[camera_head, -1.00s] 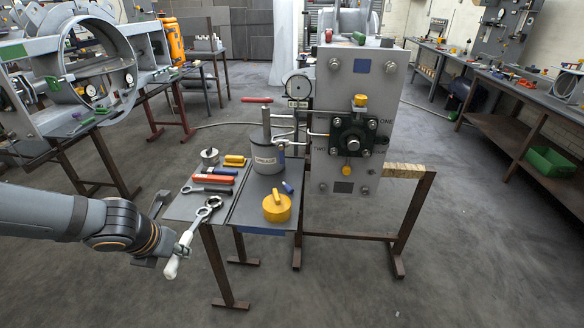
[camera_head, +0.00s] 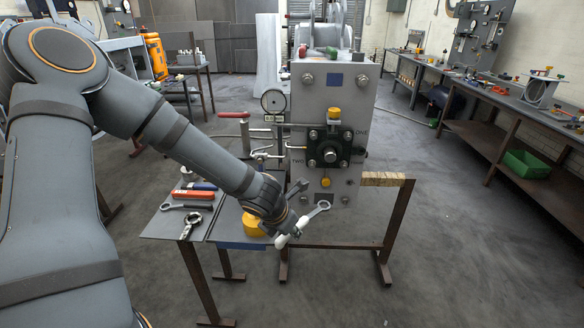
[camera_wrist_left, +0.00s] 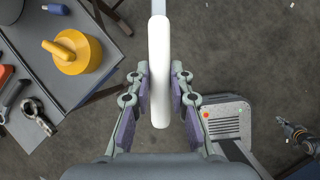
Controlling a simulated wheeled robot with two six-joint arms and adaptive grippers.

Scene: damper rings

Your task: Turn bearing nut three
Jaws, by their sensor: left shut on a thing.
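My left gripper (camera_head: 290,229) is shut on a spanner with a white handle (camera_wrist_left: 160,60). The spanner's grey ring end (camera_head: 318,208) points up and right, in front of the lower part of the grey housing (camera_head: 343,85) and apart from it. The housing has a black square bearing flange (camera_head: 329,146) with a round hub, and the labels ONE and TWO beside it. A yellow piece (camera_head: 334,115) sits above the hub and another yellow piece (camera_head: 325,183) below it. I cannot read a label THREE.
A brown steel stand (camera_head: 397,225) carries the housing. The floor to its right is clear.

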